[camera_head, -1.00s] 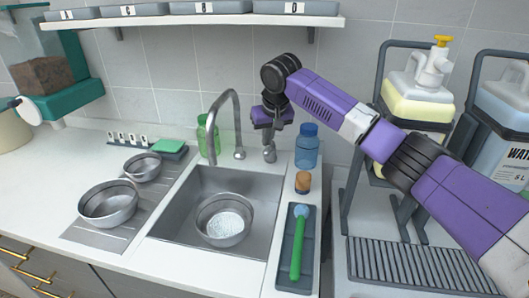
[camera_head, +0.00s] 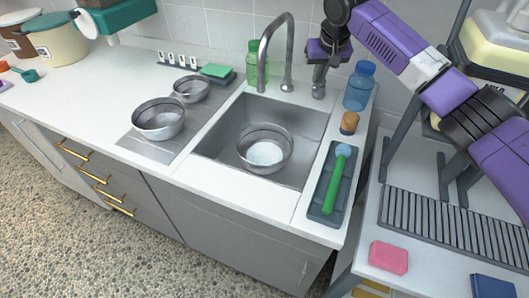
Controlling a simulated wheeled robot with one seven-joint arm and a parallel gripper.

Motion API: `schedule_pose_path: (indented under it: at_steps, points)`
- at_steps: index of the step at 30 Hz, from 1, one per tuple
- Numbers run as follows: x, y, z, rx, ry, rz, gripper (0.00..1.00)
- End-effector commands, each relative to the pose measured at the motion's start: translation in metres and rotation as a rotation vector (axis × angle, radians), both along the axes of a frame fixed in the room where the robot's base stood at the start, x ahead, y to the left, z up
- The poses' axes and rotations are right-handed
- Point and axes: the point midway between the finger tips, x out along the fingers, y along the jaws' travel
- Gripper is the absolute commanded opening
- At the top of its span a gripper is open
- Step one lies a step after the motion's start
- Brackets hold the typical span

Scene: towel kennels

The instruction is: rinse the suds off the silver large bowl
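A large silver bowl (camera_head: 264,150) sits in the sink basin (camera_head: 304,122), with white suds inside it. The curved faucet (camera_head: 265,60) stands behind the basin, its spout over the back left part of the sink. No water stream shows. My gripper (camera_head: 318,82) points down behind the sink, right of the faucet, at a short grey lever or post (camera_head: 318,91). Its fingertips are small and partly merge with the post, so I cannot tell if they are shut on it.
Two silver bowls, a larger one (camera_head: 159,119) and a smaller one (camera_head: 191,89), stand on the drainboard left of the sink. A green-handled brush (camera_head: 336,185) lies in a tray at right. A blue bottle (camera_head: 359,86) and green bottle (camera_head: 252,63) stand behind. A pink sponge (camera_head: 389,257) lies front right.

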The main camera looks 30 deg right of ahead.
Motion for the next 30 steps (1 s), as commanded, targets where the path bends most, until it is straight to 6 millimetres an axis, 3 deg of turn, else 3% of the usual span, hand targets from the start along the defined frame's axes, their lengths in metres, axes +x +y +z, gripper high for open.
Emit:
schedule_pose_path:
  at_steps: [18,30]
  points:
    - [0.000,0.001,-0.024,0.002,0.002,-0.001,0.00]
    - [0.000,0.000,-0.023,0.001,0.002,0.000,0.00]
